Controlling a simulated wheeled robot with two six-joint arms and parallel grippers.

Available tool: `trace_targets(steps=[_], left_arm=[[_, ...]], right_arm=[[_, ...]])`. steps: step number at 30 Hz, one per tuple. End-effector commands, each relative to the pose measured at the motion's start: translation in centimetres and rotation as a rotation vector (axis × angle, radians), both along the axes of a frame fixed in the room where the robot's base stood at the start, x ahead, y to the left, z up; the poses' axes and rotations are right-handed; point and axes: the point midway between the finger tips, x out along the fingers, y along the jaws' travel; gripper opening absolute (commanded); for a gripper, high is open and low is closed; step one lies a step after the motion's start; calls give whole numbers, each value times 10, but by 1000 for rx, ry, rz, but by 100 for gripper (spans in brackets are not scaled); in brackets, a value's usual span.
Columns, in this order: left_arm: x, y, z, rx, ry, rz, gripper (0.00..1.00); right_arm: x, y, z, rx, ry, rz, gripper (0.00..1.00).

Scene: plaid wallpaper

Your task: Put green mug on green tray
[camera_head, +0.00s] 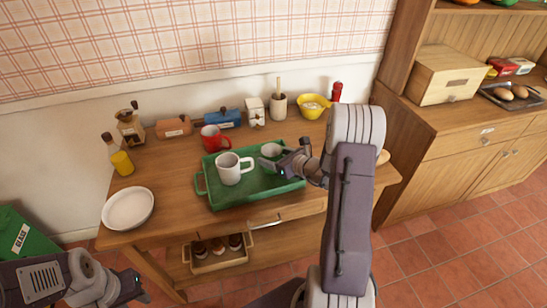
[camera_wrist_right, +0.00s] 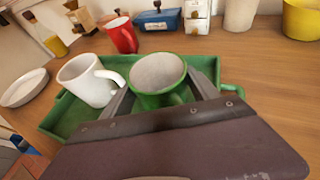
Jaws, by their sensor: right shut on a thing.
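The green mug (camera_wrist_right: 160,98), with a pale inside, sits between the fingers of my right gripper (camera_wrist_right: 160,95), which is shut on it. In the head view the mug (camera_head: 271,150) is upright over the right part of the green tray (camera_head: 232,204), partly hidden by my right gripper (camera_head: 279,161). I cannot tell whether its base touches the tray. A white mug (camera_head: 230,172) stands in the tray to its left. My left gripper (camera_head: 130,285) is at the bottom left, away from the table; its fingers are unclear.
A red mug (camera_head: 211,138) stands behind the tray, and a white plate (camera_head: 128,208) lies at the table's left. Table between plate and tray is bare.

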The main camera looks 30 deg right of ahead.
Motion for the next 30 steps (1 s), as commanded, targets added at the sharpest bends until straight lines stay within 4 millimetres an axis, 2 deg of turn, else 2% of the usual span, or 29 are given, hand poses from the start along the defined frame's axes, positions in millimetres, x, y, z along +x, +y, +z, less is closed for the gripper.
trace_targets(steps=[10,11,12,20,24,30], left_arm=[[0,0,-5,0,0,0,36],[0,0,-5,0,0,0,36],[0,0,-4,0,0,0,36],[0,0,-3,0,0,0,36],[0,0,3,0,0,0,36],[0,0,3,0,0,0,36]], right_arm=[[0,0,-3,-1,-3,1,16],[0,0,-4,0,-2,0,72],[0,0,-2,-1,-1,0,78],[0,0,-2,-1,-1,0,78],[-1,-1,4,0,-2,-1,78],[-34,-10,17,-1,-2,-5,78]])
